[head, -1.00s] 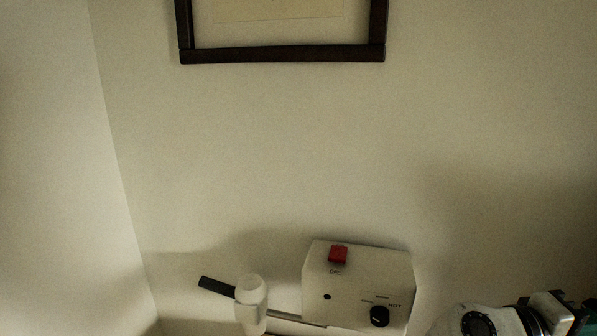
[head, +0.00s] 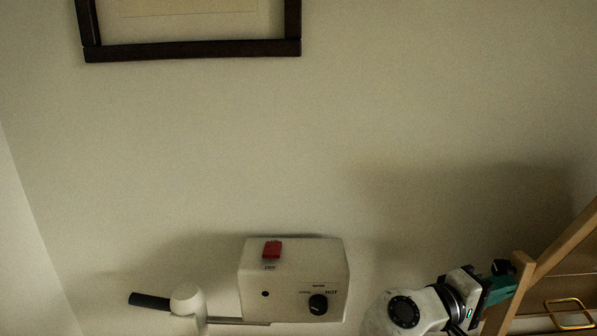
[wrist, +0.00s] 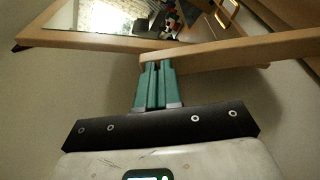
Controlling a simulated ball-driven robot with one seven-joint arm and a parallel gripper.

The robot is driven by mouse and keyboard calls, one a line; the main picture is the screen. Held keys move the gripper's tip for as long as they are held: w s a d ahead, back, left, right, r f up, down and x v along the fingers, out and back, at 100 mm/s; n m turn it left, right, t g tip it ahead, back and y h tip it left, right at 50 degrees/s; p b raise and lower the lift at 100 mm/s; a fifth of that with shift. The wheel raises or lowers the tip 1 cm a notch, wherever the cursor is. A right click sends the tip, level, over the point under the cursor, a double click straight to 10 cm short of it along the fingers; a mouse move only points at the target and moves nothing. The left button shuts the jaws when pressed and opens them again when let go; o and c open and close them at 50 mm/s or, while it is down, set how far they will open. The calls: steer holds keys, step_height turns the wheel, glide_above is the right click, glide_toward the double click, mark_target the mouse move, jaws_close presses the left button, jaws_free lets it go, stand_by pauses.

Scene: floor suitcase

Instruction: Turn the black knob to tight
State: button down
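A black round knob (head: 318,304) sits low on the right of the front face of a white box (head: 300,262) by the wall. Small labels surround it; one at its right reads HOT, and the others are too small to read surely. I see no label that reads tight. My gripper (head: 502,284) is at the right of the head view, pointing right, away from the knob and well apart from it. In the wrist view its green fingers (wrist: 157,85) lie together with nothing visible between them. The knob is not in the wrist view.
A red switch (head: 271,249) tops the white box's face. A white arm with a black handle (head: 150,301) extends left. A wooden frame (head: 555,250) with a brass handle (head: 568,314) stands close by my gripper. A dark picture frame (head: 195,50) hangs above; the wall between is clear.

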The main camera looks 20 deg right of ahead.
steer(key=shift+d+f, duration=0.4)
steer(key=shift+f, duration=0.3)
steer(key=shift+s+f, duration=0.15)
steer(key=shift+s, duration=0.2)
steer(key=w+a, duration=0.1)
steer(key=a, duration=0.5)
steer(key=shift+w+b, duration=0.4)
steer(key=shift+a, duration=0.15)
